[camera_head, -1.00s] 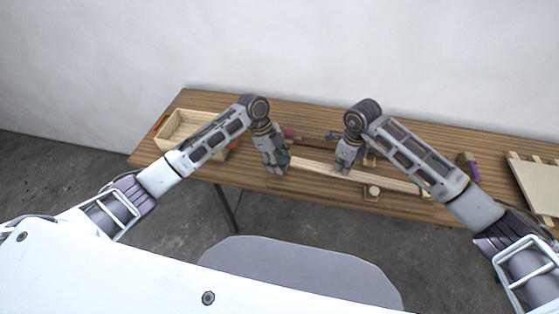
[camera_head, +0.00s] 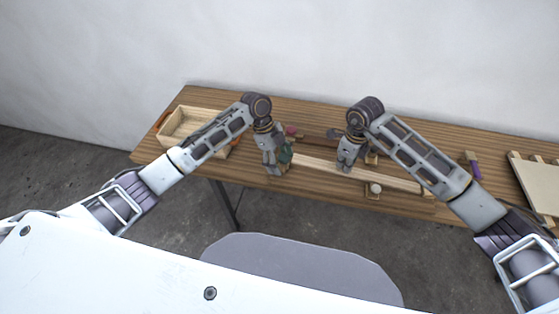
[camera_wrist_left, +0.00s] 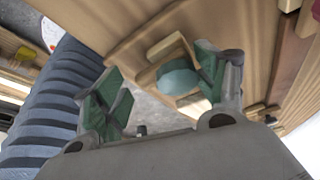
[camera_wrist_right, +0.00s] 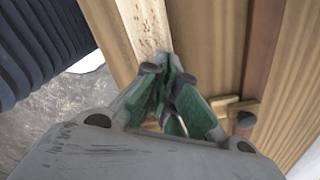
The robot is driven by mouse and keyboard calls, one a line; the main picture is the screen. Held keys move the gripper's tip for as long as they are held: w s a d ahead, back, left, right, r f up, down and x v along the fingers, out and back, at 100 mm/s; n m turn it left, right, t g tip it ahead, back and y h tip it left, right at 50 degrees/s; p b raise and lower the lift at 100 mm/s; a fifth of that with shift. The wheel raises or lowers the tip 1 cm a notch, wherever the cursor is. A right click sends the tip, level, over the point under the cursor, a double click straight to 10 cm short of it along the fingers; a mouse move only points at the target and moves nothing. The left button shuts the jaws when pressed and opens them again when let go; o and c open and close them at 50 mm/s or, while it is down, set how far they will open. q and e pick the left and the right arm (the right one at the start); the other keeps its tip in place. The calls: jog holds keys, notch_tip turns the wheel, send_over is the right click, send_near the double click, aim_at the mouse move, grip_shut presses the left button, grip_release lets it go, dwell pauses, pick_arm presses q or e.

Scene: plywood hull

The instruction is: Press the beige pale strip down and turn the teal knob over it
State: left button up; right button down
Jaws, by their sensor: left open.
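The pale beige strip (camera_head: 315,167) lies along the table's near side and runs from my left gripper to the right, under my right gripper. The teal knob (camera_wrist_left: 178,80) sits on a wooden block near the strip's left end; it is mostly hidden behind my left gripper in the head view. My left gripper (camera_wrist_left: 160,78) is open, with its green-padded fingers on either side of the knob; I cannot tell whether they touch it. My right gripper (camera_wrist_right: 167,80) is shut and empty, its tips at the strip (camera_wrist_right: 145,28); contact looks likely but is not certain.
A wooden tray (camera_head: 166,136) stands at the table's left. A round pale knob (camera_head: 375,189) is on a block at the front edge. A purple-handled tool (camera_head: 474,168) and a pale panel (camera_head: 537,182) lie to the right. A red item (camera_head: 291,131) is behind my left gripper.

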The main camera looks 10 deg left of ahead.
aim_at(282, 159)
pick_arm(q)
jog(key=shift+w+d+r, duration=0.1)
jog(key=shift+d+r, duration=0.15)
jog(key=shift+r, duration=0.55)
jog(key=shift+d+r, duration=0.25)
jog(key=shift+r, duration=0.55)
pick_arm(e)
jog(key=shift+s+d+f, duration=0.1)
jog(key=shift+s+f, duration=0.25)
jog(key=shift+f, duration=0.05)
pick_arm(q)
jog(key=shift+a+r, duration=0.1)
jog(key=shift+r, duration=0.05)
jog(key=shift+w+r, duration=0.15)
pick_arm(e)
jog(key=shift+w, duration=0.3)
pick_arm(q)
jog(key=shift+a+r, duration=0.1)
jog(key=shift+r, duration=0.45)
pick_arm(e)
jog(key=shift+r, duration=0.2)
pick_arm(q)
jog(key=shift+a+r, duration=0.1)
jog(key=shift+r, duration=1)
jog(key=shift+r+p, duration=1.55)
pick_arm(e)
jog(key=shift+r, duration=3.6)
